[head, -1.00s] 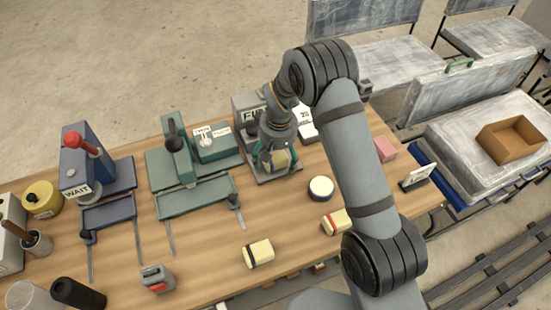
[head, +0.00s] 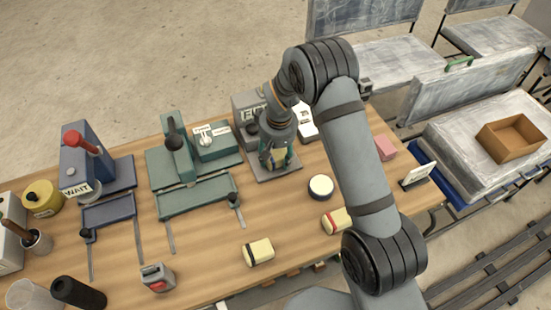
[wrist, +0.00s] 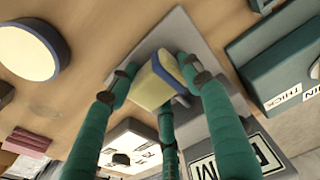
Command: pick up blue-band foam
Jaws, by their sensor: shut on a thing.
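The blue-band foam (wrist: 150,88) is a pale yellow block with a blue band (wrist: 168,68) along one side in the wrist view. My gripper (wrist: 158,75) has teal fingers with dark tips shut on the block, which sits between them. In the head view my gripper (head: 277,163) points down at the grey plate (head: 293,172) of the grey station at the back of the table. The foam (head: 278,156) is partly hidden by the fingers there. I cannot tell how far it is above the plate.
A black-band foam (head: 258,252) and a red-band foam (head: 336,221) lie at the front. A round blue-edged tin (head: 320,187) stands right of the station. The teal machine (head: 195,195) is to its left. A pink block (head: 386,148) and an open cardboard box (head: 511,138) are further right.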

